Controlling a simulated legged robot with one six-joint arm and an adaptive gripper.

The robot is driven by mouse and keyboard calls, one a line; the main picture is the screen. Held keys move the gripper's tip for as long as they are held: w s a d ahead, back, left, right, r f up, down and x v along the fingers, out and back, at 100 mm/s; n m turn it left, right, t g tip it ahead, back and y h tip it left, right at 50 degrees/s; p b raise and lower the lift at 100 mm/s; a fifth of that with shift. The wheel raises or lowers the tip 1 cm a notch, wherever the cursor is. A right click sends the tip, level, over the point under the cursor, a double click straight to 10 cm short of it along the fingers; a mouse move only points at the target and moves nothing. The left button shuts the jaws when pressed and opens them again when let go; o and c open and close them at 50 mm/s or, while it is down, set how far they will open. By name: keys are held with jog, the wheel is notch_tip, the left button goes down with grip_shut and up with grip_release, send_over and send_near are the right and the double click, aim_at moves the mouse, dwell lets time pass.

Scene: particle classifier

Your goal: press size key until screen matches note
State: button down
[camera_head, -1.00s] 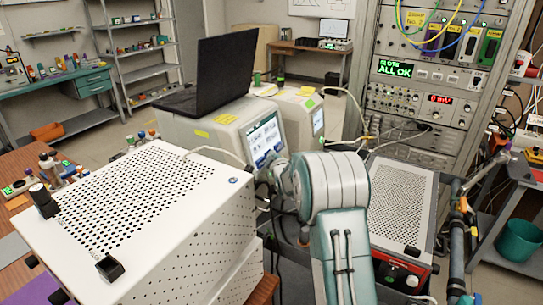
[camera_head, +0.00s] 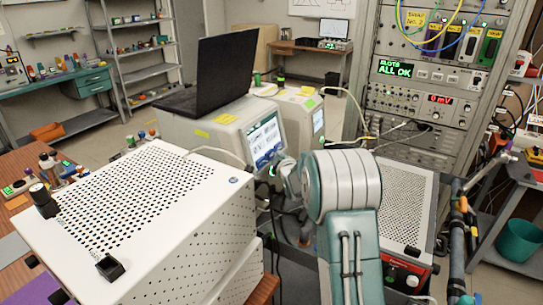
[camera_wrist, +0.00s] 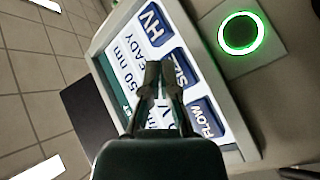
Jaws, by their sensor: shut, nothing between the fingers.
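The classifier's screen (camera_head: 264,141) faces right on a pale cabinet (camera_head: 215,130). In the wrist view the tilted screen (camera_wrist: 118,52) shows READY and "50 nm"; any digit before the 50 is unclear. Blue keys line its side: HV (camera_wrist: 154,24), the SIZE key (camera_wrist: 178,66) and FLOW (camera_wrist: 205,118). My gripper (camera_wrist: 160,74) is shut and empty, its tips over the edge of the SIZE key and partly covering it. Contact cannot be told. Small yellow notes (camera_head: 226,118) are on the cabinet; their writing is too small to read.
A lit green ring button (camera_wrist: 238,33) sits beside the screen. A black laptop (camera_head: 212,75) stands on the cabinet. A white perforated box (camera_head: 150,200) fills the near left. A perforated unit (camera_head: 403,205) and an instrument rack (camera_head: 425,100) stand right.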

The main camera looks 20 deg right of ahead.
jog(key=shift+d, duration=0.1)
jog(key=s+d, duration=0.1)
jog(key=s, duration=0.1)
jog(key=s+d+r, duration=0.1)
jog(key=s+d, duration=0.1)
jog(key=shift+r, duration=0.15)
jog(key=shift+w, duration=0.1)
dwell(0.7)
jog(key=s+a+r+m+g, duration=0.3)
jog(key=s+a+r, duration=0.25)
jog(key=s, duration=0.25)
jog(key=s+a+r+m+g, duration=0.2)
jog(key=s+a+r+m, duration=0.15)
jog(key=s+a, duration=0.35)
jog(key=s+a+f+m+g+y, duration=0.1)
jog(key=s+a+m+g, duration=0.1)
jog(key=s, duration=1.2)
jog(key=s+a+f+m+g+y, duration=0.1)
jog(key=s+a+g, duration=0.3)
jog(key=s, duration=1)
jog(key=a+f, duration=0.1)
jog(key=a, duration=0.1)
jog(key=shift+a+m, duration=0.35)
